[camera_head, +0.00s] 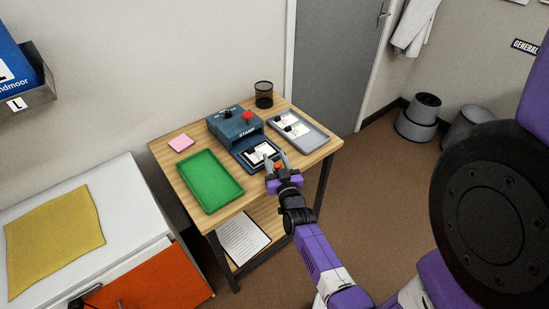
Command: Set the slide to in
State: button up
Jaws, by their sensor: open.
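A blue stamping machine (234,127) stands on the wooden table. It has a red button on top, a dark knob and the word STAMP on its front. Its slide (243,164) sticks out at the front, towards me, and bears a white card (262,150). A small dark piece shows on the card. My gripper (277,159) is open at the slide's front right end, its fingers pointing at the card. I cannot tell whether a finger touches the slide. The slide's front right corner is partly hidden by my gripper.
A green tray (209,183) lies left of the machine, with pink notes (181,144) behind it. A grey tray (315,139) with white cards and dark pieces lies to the right. A black mesh cup (264,95) stands at the back. A paper (243,239) lies on the lower shelf.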

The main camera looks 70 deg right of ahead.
jog(key=shift+w+d, duration=0.1)
jog(key=shift+d, duration=0.05)
jog(key=shift+c, duration=0.4)
grip_shut()
dwell(1.0)
